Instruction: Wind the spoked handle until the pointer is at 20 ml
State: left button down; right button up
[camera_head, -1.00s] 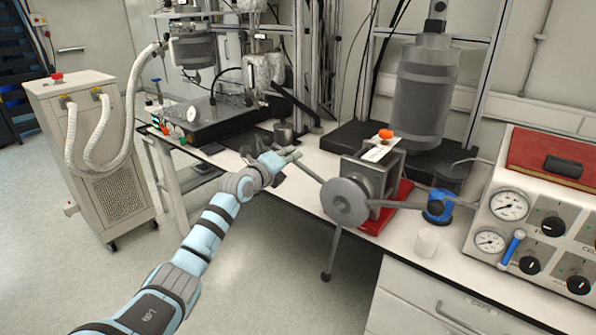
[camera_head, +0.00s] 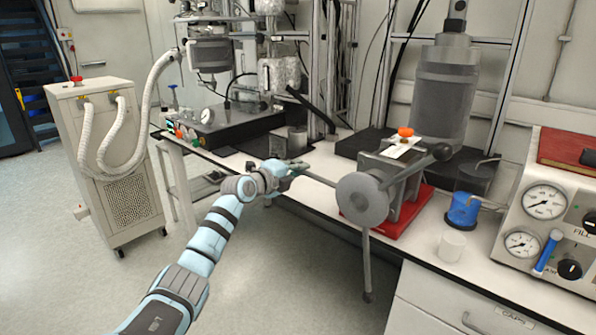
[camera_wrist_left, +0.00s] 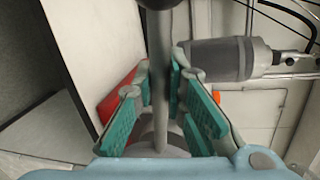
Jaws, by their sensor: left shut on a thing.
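The spoked handle has a grey round hub (camera_head: 362,200) on the front of a grey metal housing (camera_head: 408,190). One spoke points left, one down, and one up and right, with dark knobs on the last two. My left gripper (camera_head: 293,167) is at the left spoke. In the left wrist view its green-padded fingers (camera_wrist_left: 160,80) are shut around that spoke (camera_wrist_left: 160,120), with the dark knob (camera_wrist_left: 160,4) beyond them. A white card (camera_head: 402,149) lies on top of the housing by an orange cap; no pointer or marks are readable. My right gripper is out of view.
The housing stands on a red base (camera_head: 400,225) on the white bench. A blue-collared cup (camera_head: 462,211) and a white beaker (camera_head: 451,246) stand right of it. A gauge panel (camera_head: 530,225) is at far right. The floor in front of the handle is open.

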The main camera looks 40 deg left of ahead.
pick_arm(q)
jog(key=shift+f, duration=0.1)
jog(key=c, duration=1.6)
grip_release()
jog(key=s+r, duration=0.1)
jog(key=s, duration=0.6)
jog(key=shift+s+d+r, duration=0.2)
jog(key=shift+s+r, duration=0.05)
